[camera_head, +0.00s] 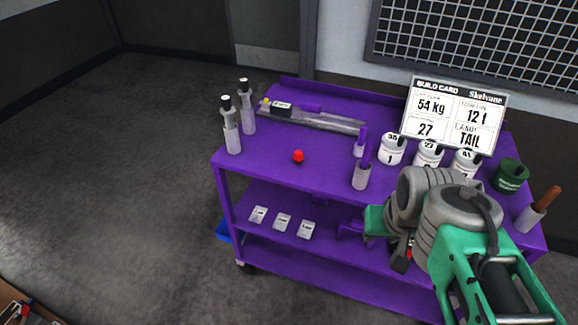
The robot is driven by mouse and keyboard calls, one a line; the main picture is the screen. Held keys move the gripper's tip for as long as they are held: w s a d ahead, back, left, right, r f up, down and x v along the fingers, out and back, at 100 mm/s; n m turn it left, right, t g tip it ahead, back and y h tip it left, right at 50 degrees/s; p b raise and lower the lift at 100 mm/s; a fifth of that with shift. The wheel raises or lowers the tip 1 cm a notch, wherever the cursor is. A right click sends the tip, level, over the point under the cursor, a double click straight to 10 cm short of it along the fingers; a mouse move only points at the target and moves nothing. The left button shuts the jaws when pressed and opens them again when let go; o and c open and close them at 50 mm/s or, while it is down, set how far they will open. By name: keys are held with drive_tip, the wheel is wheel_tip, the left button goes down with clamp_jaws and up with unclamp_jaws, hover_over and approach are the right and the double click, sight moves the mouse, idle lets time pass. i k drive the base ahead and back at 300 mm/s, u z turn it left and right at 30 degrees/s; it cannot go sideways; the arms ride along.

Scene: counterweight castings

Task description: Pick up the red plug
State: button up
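The red plug (298,157) is a small round red piece on the purple cart's top shelf (325,170), left of the middle and close to the front edge. Nothing touches it. My gripper (400,258) is at the lower right, in front of the cart and right of the plug, clearly apart from it. Its fingers are small and partly hidden by my wrist, so I cannot tell whether they are open or shut.
Two bottles (232,130) stand left of the plug. A metal rail (325,122) lies behind it. A clear cylinder (361,175), white pots (391,149), a green pot (510,175) and a build card (453,115) stand to the right. Small white boxes (282,222) sit below.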

sight(298, 157)
drive_tip(key=u, duration=0.55)
drive_tip(key=i, duration=0.5)
drive_tip(key=z, duration=0.05)
